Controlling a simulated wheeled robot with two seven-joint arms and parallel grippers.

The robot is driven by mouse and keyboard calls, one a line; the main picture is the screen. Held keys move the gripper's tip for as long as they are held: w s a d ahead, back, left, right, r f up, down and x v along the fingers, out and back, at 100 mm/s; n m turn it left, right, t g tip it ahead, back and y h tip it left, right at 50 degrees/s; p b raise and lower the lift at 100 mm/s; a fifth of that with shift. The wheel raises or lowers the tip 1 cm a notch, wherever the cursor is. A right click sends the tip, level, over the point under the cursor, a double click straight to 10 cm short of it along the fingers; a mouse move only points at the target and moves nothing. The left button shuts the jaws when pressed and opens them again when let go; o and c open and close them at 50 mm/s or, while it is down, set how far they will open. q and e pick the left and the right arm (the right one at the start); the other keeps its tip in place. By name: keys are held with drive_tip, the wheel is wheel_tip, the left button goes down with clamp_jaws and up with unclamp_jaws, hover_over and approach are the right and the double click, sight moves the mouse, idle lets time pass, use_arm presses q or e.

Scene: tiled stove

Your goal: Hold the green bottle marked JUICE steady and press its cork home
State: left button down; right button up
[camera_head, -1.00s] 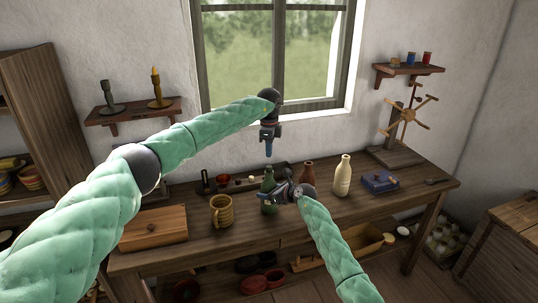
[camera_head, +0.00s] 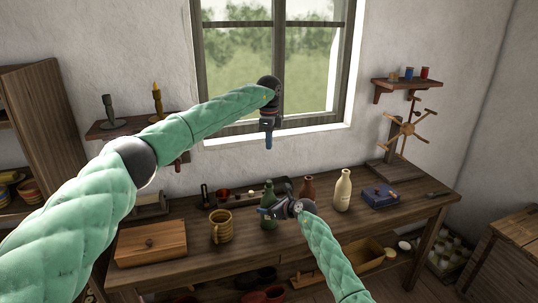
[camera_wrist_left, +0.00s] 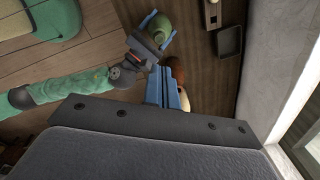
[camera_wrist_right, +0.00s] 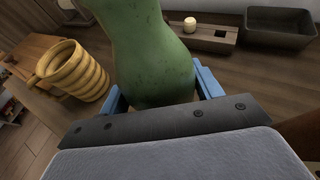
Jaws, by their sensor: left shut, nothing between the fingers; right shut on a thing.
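The green bottle (camera_head: 268,190) stands upright on the workbench, and its body fills the middle of the right wrist view (camera_wrist_right: 155,50). My right gripper (camera_head: 264,211) is shut around its body, with one blue finger on each side. My left gripper (camera_head: 268,142) is shut and empty, pointing down above the bottle with a clear gap. In the left wrist view its blue fingers (camera_wrist_left: 166,88) are together, and the bottle (camera_wrist_left: 160,28) is seen from above, apart from them. I cannot make out the cork or the JUICE marking.
A brown bottle (camera_head: 308,190) and a cream bottle (camera_head: 343,190) stand close on the right. A ribbed mug (camera_head: 222,226) and a wooden box (camera_head: 150,243) are on the left. A blue box (camera_head: 380,196) lies farther right. The window (camera_head: 275,65) is behind.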

use_arm(q)
drive_tip(key=shift+r, duration=1.45)
use_arm(e)
drive_tip(key=o, duration=1.5)
